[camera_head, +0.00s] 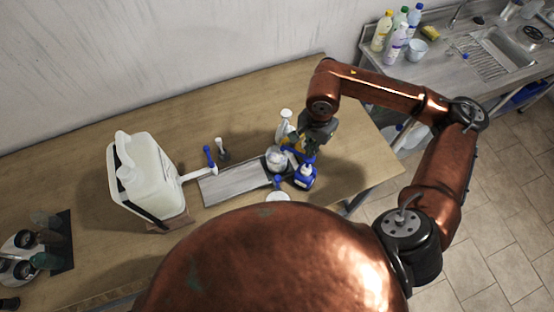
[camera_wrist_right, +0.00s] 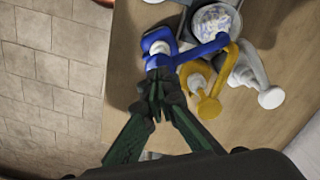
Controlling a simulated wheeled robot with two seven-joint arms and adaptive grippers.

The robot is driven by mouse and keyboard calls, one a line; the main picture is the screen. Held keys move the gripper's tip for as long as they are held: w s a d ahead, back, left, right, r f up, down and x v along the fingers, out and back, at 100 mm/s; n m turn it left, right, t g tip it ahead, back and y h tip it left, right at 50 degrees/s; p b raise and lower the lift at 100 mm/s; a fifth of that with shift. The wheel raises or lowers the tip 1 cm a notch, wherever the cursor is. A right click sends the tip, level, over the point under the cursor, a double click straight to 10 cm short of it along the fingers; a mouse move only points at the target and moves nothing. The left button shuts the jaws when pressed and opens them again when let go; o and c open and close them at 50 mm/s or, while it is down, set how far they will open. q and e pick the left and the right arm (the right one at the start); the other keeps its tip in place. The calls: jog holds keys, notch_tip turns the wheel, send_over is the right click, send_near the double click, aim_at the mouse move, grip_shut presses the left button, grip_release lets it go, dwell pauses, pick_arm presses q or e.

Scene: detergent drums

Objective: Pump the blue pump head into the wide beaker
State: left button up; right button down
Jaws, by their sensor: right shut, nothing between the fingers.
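The blue pump bottle (camera_head: 304,176) stands near the table's right part; its blue pump head (camera_wrist_right: 205,50) shows in the wrist view, with its spout reaching to the rim of a wide beaker (camera_wrist_right: 212,20). The beaker holds whitish-blue contents and also shows in the head view (camera_head: 277,158). My right gripper (camera_wrist_right: 158,88) is shut and empty, its fingertips overlapping the near edge of the blue pump in the wrist view; whether they touch it I cannot tell. In the head view the gripper (camera_head: 312,148) is just above the bottle. My left gripper is not in view.
A yellow pump (camera_wrist_right: 208,78) and a white pump (camera_wrist_right: 247,75) stand close beside the blue one. A grey tray (camera_head: 232,184) lies left of the beaker, with a large white canister (camera_head: 146,175) farther left. A sink counter (camera_head: 440,68) is at upper right.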

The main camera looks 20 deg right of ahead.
notch_tip(320, 180, up, 6)
jog(key=shift+p, duration=0.85)
dwell(0.4)
